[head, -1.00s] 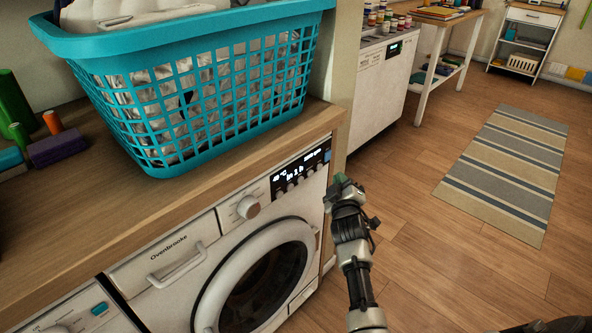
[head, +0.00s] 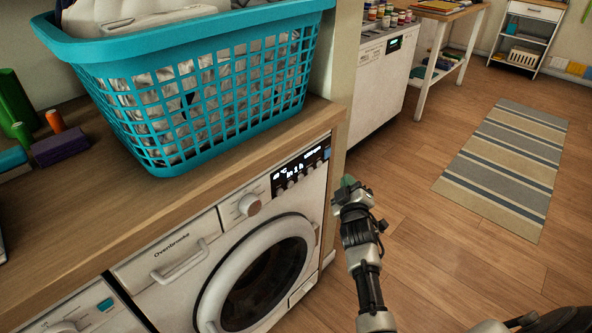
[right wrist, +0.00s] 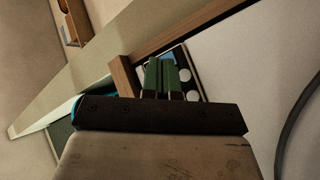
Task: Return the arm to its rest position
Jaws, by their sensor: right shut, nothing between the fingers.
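My right gripper (head: 347,183) is in front of the washing machine's right edge in the head view, near its control panel (head: 300,170). Its green fingers also show in the right wrist view (right wrist: 161,78), shut together with nothing between them. The arm reaches up from the bottom of the head view. The washing machine (head: 205,290) has a round door that looks closed. My left gripper is not in view.
A wooden counter (head: 70,215) tops the washing machine. A teal laundry basket (head: 190,95) with cloth stands on it. A white machine (head: 380,85) stands behind. The wooden floor (head: 440,240) is open at right, with a striped rug (head: 508,155).

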